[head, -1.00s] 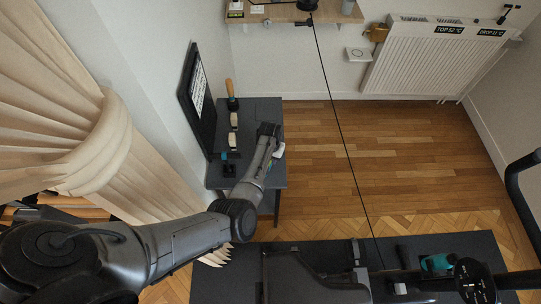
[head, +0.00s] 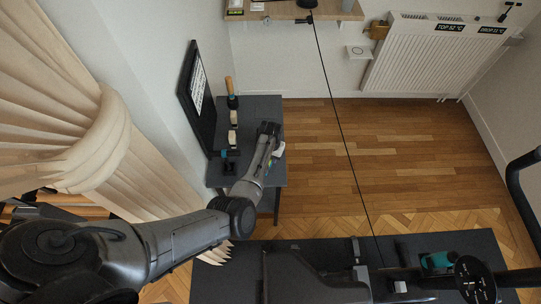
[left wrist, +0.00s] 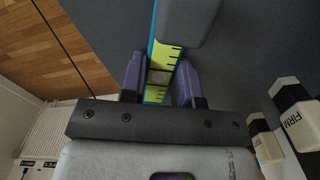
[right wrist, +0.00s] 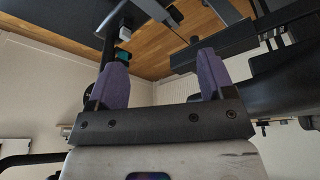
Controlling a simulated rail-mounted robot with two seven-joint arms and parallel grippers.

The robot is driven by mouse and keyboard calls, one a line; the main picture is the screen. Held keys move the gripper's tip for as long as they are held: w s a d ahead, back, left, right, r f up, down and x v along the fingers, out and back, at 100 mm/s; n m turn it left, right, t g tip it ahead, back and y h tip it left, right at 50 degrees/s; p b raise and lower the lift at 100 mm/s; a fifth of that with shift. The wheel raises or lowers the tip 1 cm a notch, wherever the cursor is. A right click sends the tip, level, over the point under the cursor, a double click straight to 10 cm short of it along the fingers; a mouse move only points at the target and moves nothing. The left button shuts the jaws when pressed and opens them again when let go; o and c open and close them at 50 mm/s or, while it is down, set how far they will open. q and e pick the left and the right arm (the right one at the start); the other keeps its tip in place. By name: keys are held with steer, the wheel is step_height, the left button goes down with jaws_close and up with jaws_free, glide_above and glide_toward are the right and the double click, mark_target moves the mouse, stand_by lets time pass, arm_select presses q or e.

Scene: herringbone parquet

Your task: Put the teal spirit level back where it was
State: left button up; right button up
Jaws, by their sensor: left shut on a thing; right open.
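My left gripper (left wrist: 160,75) has purple fingers shut on the teal spirit level (left wrist: 166,56). The level shows as a strip with a teal edge, a yellow-green face and black tick marks. It runs up from the fingers in the left wrist view, partly covered by a grey block-shaped part. Whether it touches the dark table (left wrist: 235,60) cannot be told. In the head view my left arm hides most of the grip over the grey side table (head: 262,104); a small yellow-green patch shows beside it. My right gripper (right wrist: 162,68) is open and empty.
Cream blocks (head: 233,137), one marked FIRM (left wrist: 294,112), stand on the side table, with an orange-handled tool (head: 230,88), a small teal-and-black item (head: 226,155) and a black panel (head: 198,100) along its left. A teal tool (head: 437,262) lies on the near dark table (head: 480,245).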

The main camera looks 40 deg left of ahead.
arm_select(q)
steer(key=o, duration=1)
steer(key=shift+o, duration=0.7)
steer(key=shift+o, duration=1.1)
steer(key=shift+r, duration=0.1)
step_height(320, 180, up, 6)
steer(key=p, duration=0.7)
steer(key=shift+f, duration=0.25)
step_height(320, 180, up, 3)
steer(key=p, duration=0.3)
steer(key=shift+r+p, duration=0.2)
steer(key=shift+p, duration=0.2)
steer(key=shift+r+p, duration=0.4)
steer(key=shift+p, duration=0.1)
